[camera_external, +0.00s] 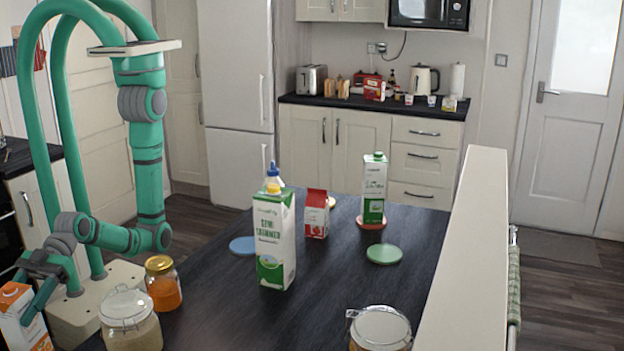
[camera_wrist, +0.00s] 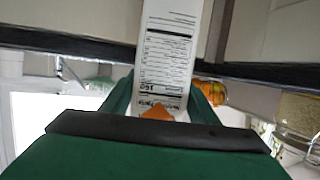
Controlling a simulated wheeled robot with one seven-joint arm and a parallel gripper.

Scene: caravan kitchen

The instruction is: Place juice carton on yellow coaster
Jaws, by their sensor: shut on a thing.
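My gripper (camera_external: 32,300) is at the lower left of the external view, shut on an orange and white carton (camera_external: 18,322), which looks like the juice carton. The carton is cut off by the picture edge and looks slightly tilted. In the wrist view the carton's white printed side (camera_wrist: 168,50) and orange cap (camera_wrist: 156,113) show between the green fingers of my gripper (camera_wrist: 160,105).
On the dark table (camera_external: 225,310) stand a tall milk carton (camera_external: 274,240), a bottle (camera_external: 272,180) behind it, an amber jar (camera_external: 163,285), glass jars (camera_external: 130,322) and a green-white carton (camera_external: 374,188) on a red coaster (camera_external: 371,223). Blue (camera_external: 243,246) and green (camera_external: 384,254) coasters are empty.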

